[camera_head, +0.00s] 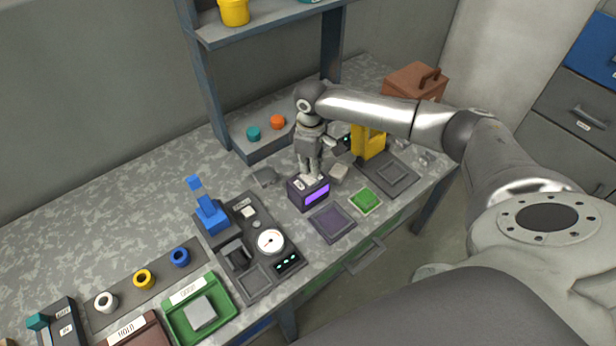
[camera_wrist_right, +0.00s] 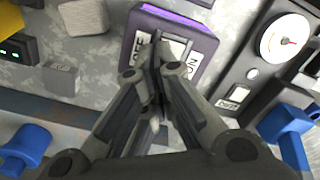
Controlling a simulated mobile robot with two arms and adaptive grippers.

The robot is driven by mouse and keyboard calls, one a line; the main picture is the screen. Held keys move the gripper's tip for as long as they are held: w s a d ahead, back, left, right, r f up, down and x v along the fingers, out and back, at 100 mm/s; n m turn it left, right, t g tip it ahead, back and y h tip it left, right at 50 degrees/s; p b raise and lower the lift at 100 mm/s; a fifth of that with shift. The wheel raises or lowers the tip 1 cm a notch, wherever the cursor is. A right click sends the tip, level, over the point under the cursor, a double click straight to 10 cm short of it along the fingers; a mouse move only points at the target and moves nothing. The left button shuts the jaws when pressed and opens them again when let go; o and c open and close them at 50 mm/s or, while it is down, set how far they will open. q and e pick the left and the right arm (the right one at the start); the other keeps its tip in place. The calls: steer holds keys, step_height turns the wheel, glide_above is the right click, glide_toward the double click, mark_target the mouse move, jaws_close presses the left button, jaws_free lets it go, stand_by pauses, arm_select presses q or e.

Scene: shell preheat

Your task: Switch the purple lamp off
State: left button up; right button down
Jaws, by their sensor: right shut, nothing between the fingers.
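The purple lamp (camera_head: 295,195) is a dark purple box on the workbench, and its front panel glows bright purple. In the right wrist view the lamp (camera_wrist_right: 207,38) has a light rocker switch on top between an OFF label and an ON label. My right gripper (camera_head: 313,176) is directly above the lamp and points down at its top. In the wrist view the right gripper's fingertips (camera_wrist_right: 163,65) are together, empty, at the switch and hide part of it. I cannot tell whether they touch it. My left gripper is not in view.
A purple mat (camera_head: 332,223) lies in front of the lamp, with a green pad (camera_head: 365,201) beside it. A yellow block-like device (camera_head: 369,142) stands to the right. A gauge panel (camera_head: 270,242) and a blue lever (camera_head: 210,215) are to the left. A shelf post rises behind.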

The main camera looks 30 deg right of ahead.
mark_target(310, 177)
steer(key=shift+s+f+b, duration=0.1)
steer(key=shift+f+b, duration=0.2)
steer(key=shift+f, duration=0.7)
stand_by(0.3)
steer(key=shift+r, duration=0.1)
steer(key=shift+r+p, duration=0.75)
steer(key=shift+p, duration=0.35)
step_height(310, 177, up, 5)
steer(key=p, duration=0.6)
steer(key=shift+r, duration=0.2)
steer(key=shift+f, duration=0.1)
